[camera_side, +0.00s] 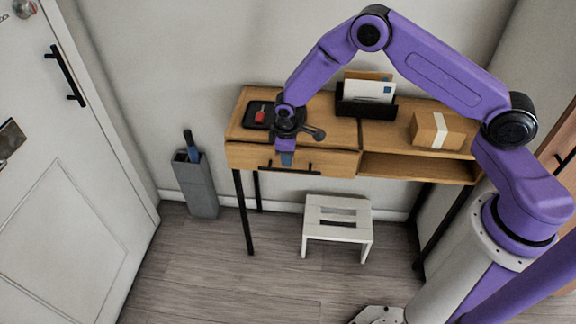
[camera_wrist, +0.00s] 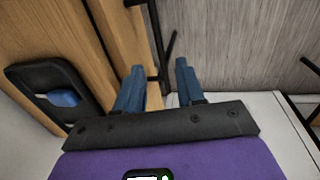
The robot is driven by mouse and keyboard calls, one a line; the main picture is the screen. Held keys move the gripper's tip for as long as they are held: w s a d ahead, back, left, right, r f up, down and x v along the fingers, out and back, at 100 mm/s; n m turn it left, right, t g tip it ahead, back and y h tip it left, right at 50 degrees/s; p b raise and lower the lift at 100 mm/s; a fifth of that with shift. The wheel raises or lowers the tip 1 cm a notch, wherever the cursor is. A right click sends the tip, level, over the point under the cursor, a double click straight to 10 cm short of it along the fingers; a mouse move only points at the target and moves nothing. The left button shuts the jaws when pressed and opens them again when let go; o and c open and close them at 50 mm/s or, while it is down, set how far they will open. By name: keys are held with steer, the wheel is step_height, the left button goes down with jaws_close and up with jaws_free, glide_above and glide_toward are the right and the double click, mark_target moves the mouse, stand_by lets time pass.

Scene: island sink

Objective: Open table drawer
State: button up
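The wooden table has a drawer (camera_side: 245,157) in its left half, with a black bar handle (camera_side: 312,170) on the front. In the side view my gripper (camera_side: 287,158) points down at the drawer front and hides part of the handle. In the wrist view my gripper (camera_wrist: 160,68) is open, with its two blue fingers apart. The black handle (camera_wrist: 157,45) runs between the fingertips in that view, beside the wooden drawer front (camera_wrist: 127,40). I see no clear contact between fingers and handle. The drawer looks shut or nearly so.
A black tray (camera_side: 249,115) with a small item, a letter holder (camera_side: 350,106) and a cardboard box (camera_side: 425,130) are on the tabletop. A white stool (camera_side: 337,205) stands below the drawer. A grey umbrella bin (camera_side: 196,185) stands left. The floor ahead is clear.

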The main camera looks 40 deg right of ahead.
mark_target(288, 170)
steer(key=f, duration=0.4)
steer(key=w+d+f, duration=0.1)
steer(key=f, duration=0.1)
steer(key=shift+f, duration=0.25)
jaws_close()
